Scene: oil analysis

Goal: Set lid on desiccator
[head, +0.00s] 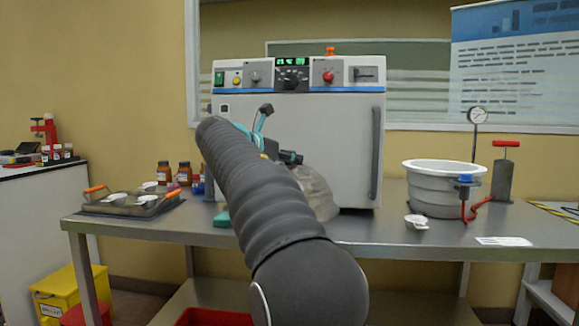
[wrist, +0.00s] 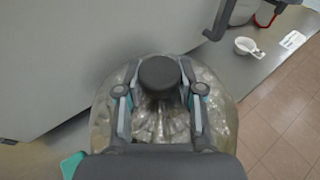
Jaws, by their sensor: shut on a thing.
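The desiccator lid is a clear, domed lid (wrist: 215,125) with a dark round knob (wrist: 160,76). My gripper (wrist: 160,95) is shut on the knob, one finger on each side. In the head view the lid (head: 319,192) shows partly behind my arm, in front of the large grey oven; I cannot tell whether it touches the table. The desiccator base is a pale grey round tub (head: 440,188) with a wide rim, standing open on the right of the table. Its edge also shows at the top right of the wrist view (wrist: 243,10).
The oven (head: 345,130) with a vertical handle stands behind the lid. A red-handled pump (head: 502,178), red hose and gauge (head: 477,116) flank the tub. A tray (head: 130,203) with dishes sits far left.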

